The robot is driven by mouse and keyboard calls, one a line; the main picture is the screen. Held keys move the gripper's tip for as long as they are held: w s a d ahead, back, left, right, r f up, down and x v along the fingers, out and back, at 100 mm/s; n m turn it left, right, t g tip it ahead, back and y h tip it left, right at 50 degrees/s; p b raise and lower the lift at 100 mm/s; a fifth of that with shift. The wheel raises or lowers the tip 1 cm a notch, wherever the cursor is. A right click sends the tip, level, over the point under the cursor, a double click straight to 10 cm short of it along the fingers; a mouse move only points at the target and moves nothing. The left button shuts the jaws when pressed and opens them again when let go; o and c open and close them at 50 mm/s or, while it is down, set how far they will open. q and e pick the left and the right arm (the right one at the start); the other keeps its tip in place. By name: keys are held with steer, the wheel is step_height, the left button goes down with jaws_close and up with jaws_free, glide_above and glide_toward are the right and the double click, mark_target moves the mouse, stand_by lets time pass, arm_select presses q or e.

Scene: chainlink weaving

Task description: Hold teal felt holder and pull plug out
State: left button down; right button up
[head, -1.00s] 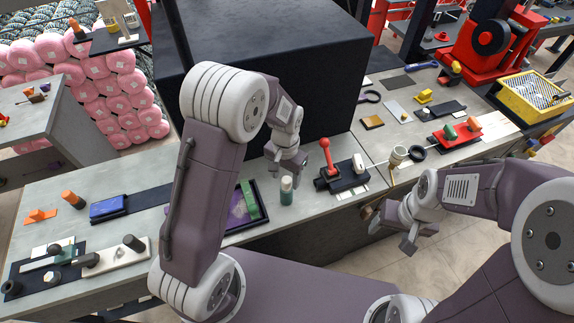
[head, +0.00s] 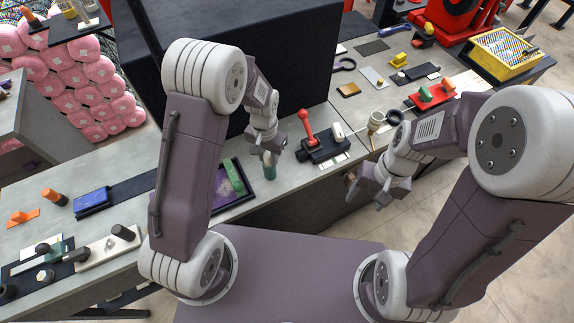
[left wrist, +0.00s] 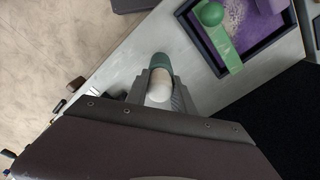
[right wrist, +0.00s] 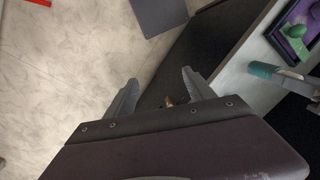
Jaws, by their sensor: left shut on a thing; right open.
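The teal felt holder (head: 270,172) stands upright on the grey bench, right of the purple tray. A pale, rounded plug (left wrist: 159,86) shows at its top in the left wrist view, where the teal holder (left wrist: 160,61) lies just beyond it. My right gripper (head: 376,192) is open and empty in front of the bench edge, apart from the holder. In the right wrist view the teal holder (right wrist: 262,70) shows at the right.
The dark tray (head: 243,205) with purple filling and a green tool sits left of the holder. A black device with a red lever (head: 307,125) stands to its right. A large black box (head: 230,60) rises behind. Floor is free before the bench.

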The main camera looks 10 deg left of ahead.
steer(key=s+a+f+m+g+y, duration=0.1)
steer(key=a+f+m+g+y, duration=0.2)
steer(key=a+f+m, duration=0.15)
arm_select(q)
steer(key=shift+w+f, duration=0.1)
steer(key=shift+w, duration=0.05)
arm_select(e)
steer(key=m+t+y, duration=0.7)
steer(key=m+y, duration=0.5)
steer(key=m, duration=0.2)
glide_toward(270, 170)
steer(key=w+f, duration=0.1)
steer(key=w+d+f, duration=0.1)
steer(key=f, duration=0.1)
steer(key=shift+w+d+f, duration=0.1)
steer(key=shift+d+f, duration=0.05)
steer(key=shift+f, duration=0.1)
steer(key=shift+g, duration=0.3)
steer(key=x, duration=1.2)
